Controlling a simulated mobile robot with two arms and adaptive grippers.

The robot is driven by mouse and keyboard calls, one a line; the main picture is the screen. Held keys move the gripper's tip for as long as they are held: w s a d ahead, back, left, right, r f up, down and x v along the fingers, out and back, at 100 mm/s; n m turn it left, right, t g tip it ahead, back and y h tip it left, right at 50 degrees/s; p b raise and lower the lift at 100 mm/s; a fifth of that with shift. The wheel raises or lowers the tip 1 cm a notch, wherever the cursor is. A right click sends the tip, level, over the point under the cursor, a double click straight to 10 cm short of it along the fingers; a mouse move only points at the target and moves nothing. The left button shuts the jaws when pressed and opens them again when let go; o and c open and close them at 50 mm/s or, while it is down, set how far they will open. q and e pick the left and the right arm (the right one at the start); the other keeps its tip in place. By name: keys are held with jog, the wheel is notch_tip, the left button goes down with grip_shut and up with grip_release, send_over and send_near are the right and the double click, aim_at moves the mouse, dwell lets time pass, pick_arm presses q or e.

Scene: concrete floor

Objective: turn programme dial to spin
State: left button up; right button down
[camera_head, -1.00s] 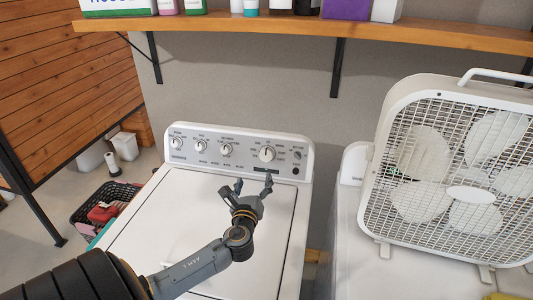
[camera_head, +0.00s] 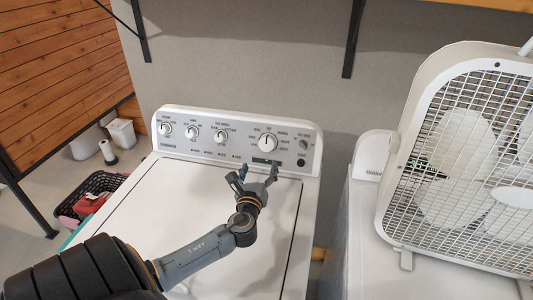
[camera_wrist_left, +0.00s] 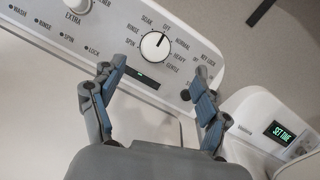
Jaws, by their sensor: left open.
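The programme dial (camera_head: 268,142) is the large white knob at the right of the washing machine's control panel (camera_head: 185,146). In the left wrist view the dial (camera_wrist_left: 153,48) has a dark pointer mark aimed up and slightly right, near the OFF label. SPIN is printed at its lower left, between RINSE and the small display (camera_wrist_left: 142,78). My left gripper (camera_head: 253,173) is open and empty, in front of and below the dial, not around it. In the wrist view its fingers (camera_wrist_left: 160,68) sit apart, one toward each side below the dial. My right gripper is not in view.
Several smaller knobs (camera_head: 220,137) line the panel's left, and a round dark button (camera_head: 301,162) sits at its right. A box fan (camera_head: 460,160) stands on the white machine (camera_head: 365,230) to the right. A dark basket (camera_head: 92,190) is on the floor left. The washer lid (camera_head: 165,205) is clear.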

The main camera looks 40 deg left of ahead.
aim_at(266, 146)
pick_arm(q)
jog(key=x, duration=0.4)
jog(key=f+x, duration=0.1)
jog(key=x, duration=0.7)
jog(key=shift+w+a+f, duration=0.15)
jog(key=shift+w+f, duration=0.1)
jog(key=shift+w, duration=0.05)
jog(key=shift+w+a, duration=0.35)
jog(key=shift+w, duration=0.2)
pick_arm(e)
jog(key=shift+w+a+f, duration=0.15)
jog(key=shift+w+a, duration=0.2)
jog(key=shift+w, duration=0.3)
pick_arm(q)
jog(key=shift+c, duration=0.5)
jog(key=c, duration=1.1)
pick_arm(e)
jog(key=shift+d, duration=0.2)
